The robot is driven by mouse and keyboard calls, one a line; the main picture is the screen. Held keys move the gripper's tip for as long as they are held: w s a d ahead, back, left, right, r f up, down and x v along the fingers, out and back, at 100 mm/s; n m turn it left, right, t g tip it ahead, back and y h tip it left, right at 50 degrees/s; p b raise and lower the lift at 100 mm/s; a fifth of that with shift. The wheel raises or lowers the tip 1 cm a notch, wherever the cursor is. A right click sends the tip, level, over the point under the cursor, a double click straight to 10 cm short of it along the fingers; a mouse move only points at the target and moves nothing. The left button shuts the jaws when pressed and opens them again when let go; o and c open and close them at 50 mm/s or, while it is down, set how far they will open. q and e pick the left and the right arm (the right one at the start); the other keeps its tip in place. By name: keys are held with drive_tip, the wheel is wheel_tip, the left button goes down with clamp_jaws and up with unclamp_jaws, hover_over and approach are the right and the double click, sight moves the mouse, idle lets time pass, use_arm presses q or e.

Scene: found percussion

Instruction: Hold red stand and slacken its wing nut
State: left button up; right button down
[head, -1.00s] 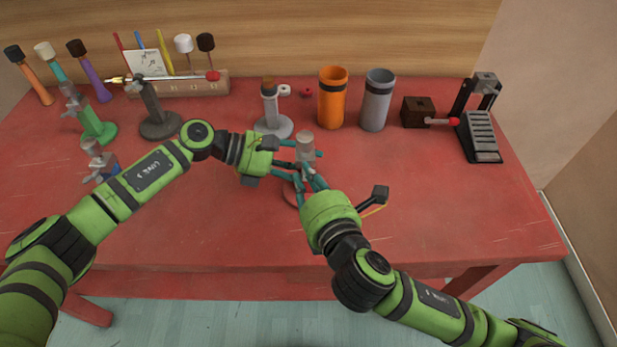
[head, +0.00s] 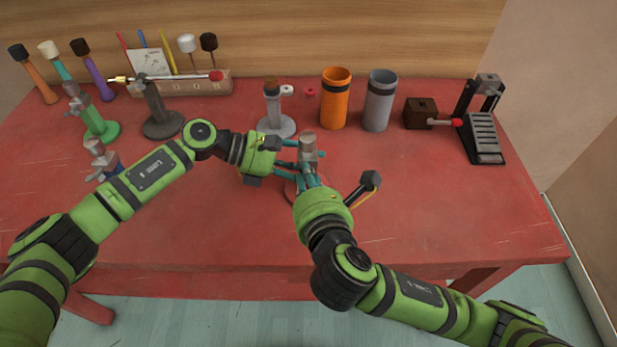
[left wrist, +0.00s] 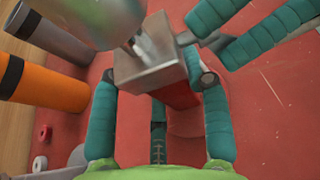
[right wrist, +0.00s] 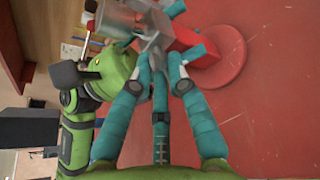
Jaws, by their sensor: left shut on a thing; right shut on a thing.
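The red stand has a round red base (right wrist: 215,62), a red post (left wrist: 180,95) and a grey metal clamp head (left wrist: 150,58). In the head view my two grippers hide most of it, and only its grey top (head: 308,143) shows clearly. My left gripper (head: 288,157) comes from the left, its teal fingers shut around the stand just below the clamp head. My right gripper (head: 309,178) comes from the front, its fingertips shut on the small grey wing nut (right wrist: 174,58) at the side of the clamp. The stand looks upright.
A grey stand (head: 275,125) stands behind. An orange tube (head: 335,100), a grey tube (head: 378,102), a brown block (head: 419,113) and a pedal (head: 484,135) are back right. Green (head: 100,130), dark (head: 162,122) and blue (head: 106,165) stands are left.

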use_arm(q)
drive_tip(key=shift+s+a+f, duration=0.1)
drive_tip(key=shift+f, duration=0.3)
use_arm(e)
drive_tip(key=shift+w+r, duration=0.1)
drive_tip(key=shift+r, duration=0.15)
drive_tip(key=c, duration=1.4)
unclamp_jaws()
drive_tip(key=shift+o, duration=0.7)
drive_tip(key=shift+f, duration=0.1)
wheel_tip(320, 180, up, 10)
drive_tip(key=shift+r, duration=0.1)
use_arm(q)
drive_tip(key=o, duration=1.5)
drive_tip(key=shift+c, duration=0.2)
drive_tip(key=shift+r, duration=0.15)
drive_tip(key=shift+r, duration=0.1)
